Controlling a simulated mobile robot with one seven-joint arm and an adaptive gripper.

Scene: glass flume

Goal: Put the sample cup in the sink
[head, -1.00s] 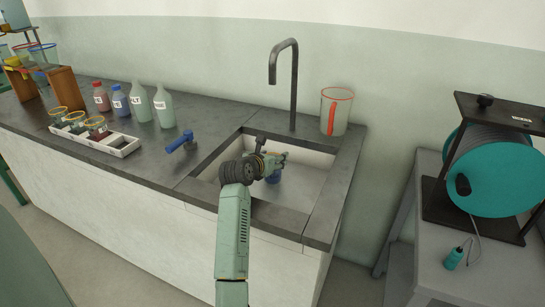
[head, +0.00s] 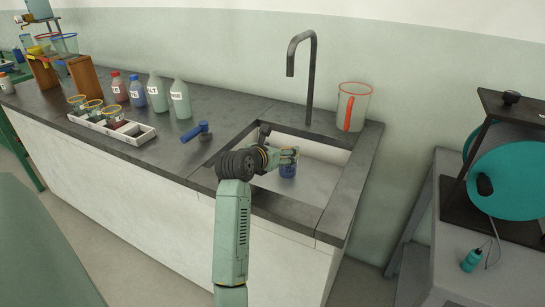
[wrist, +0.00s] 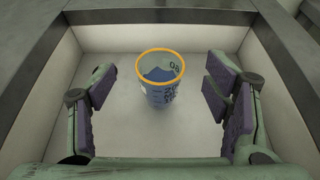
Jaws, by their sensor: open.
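The sample cup (wrist: 160,90) is a clear cup with an orange rim, dark printed marks and blue contents. It stands upright on the pale floor of the sink (wrist: 120,128). In the head view the cup (head: 288,170) shows as a small blue shape inside the sink (head: 318,185), partly hidden by my gripper. My gripper (head: 289,155) is over the sink. In the wrist view its two purple-padded fingers are spread wide, one on each side of the cup, with a clear gap to it on both sides.
A dark tap (head: 310,80) rises behind the sink, with a red-marked jug (head: 352,108) to its right. A blue-handled item (head: 197,132) lies left of the sink. A white rack (head: 112,129) with similar cups and several bottles (head: 158,92) stand further left.

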